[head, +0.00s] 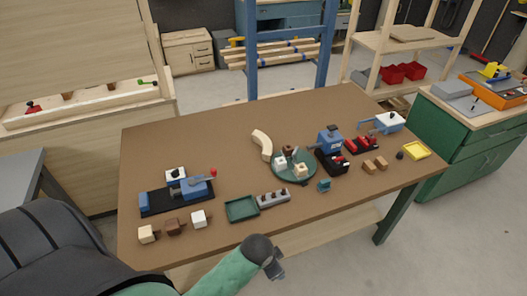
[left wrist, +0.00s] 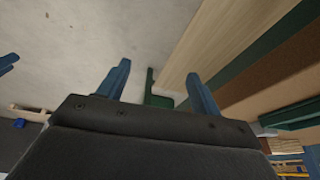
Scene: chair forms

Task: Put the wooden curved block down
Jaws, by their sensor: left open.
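The wooden curved block (head: 262,143) is pale and arc-shaped. It rests on the brown table (head: 200,135), behind and left of a round green tray; I cannot tell whether its near end touches the tray. My left gripper (head: 277,269) is at the table's near edge, well away from the block. In the left wrist view its two blue fingers (left wrist: 158,88) are spread apart with nothing between them. That view shows floor and the table's side, not the block. My right gripper is in neither view.
The round green tray (head: 280,173) holds small blocks. A square green tray (head: 242,209) and a grey holed block (head: 273,198) lie near the front edge. A blue machine on a black base (head: 155,206) is left. A yellow dish (head: 416,151) is right. The back-left tabletop is clear.

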